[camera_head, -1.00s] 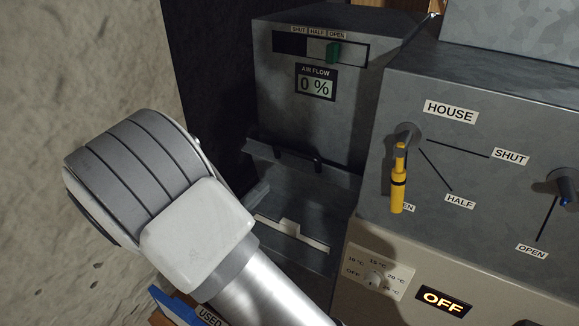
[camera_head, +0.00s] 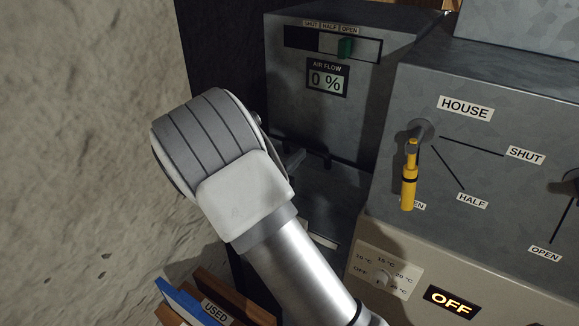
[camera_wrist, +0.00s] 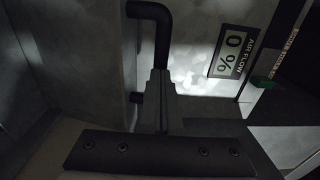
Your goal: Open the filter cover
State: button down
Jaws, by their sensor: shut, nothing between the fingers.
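The filter cover (camera_head: 335,184) is a grey metal panel under the air flow display, largely hidden behind my arm. Its black handle (camera_head: 327,160) shows just past my wrist. In the wrist view, the bent black handle (camera_wrist: 162,35) runs down from the top beside the grey panel edge. My gripper (camera_head: 298,158) is at the handle in the head view, mostly hidden by my wrist. In the wrist view, its shut fingers (camera_wrist: 157,85) overlap the handle's lower end. I cannot tell whether they touch it, nor how far the cover stands open.
To the right is the HOUSE panel with a yellow lever (camera_head: 409,178). A rough wall (camera_head: 90,150) is on the left. A blue-edged USED bin (camera_head: 195,304) stands below.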

jog(key=shift+w+d, duration=0.15)
jog(key=w+d+r+p, duration=0.1)
jog(key=p, duration=0.1)
jog(key=w+d+r+p, duration=0.1)
jog(key=w, duration=0.1)
jog(key=shift+w+d+r+p, duration=0.1)
jog(key=shift+w+d+p, duration=0.2)
jog(key=shift+d+p, duration=0.1)
jog(key=shift+w+d, duration=0.1)
jog(key=shift+w, duration=0.05)
dwell(0.3)
jog(key=shift+s+a+r+p, duration=0.15)
jog(key=shift+s+a+p, duration=0.3)
jog(key=shift+s+p, duration=0.15)
jog(key=r+v, duration=0.2)
jog(key=v, duration=1)
jog(key=shift+s, duration=0.25)
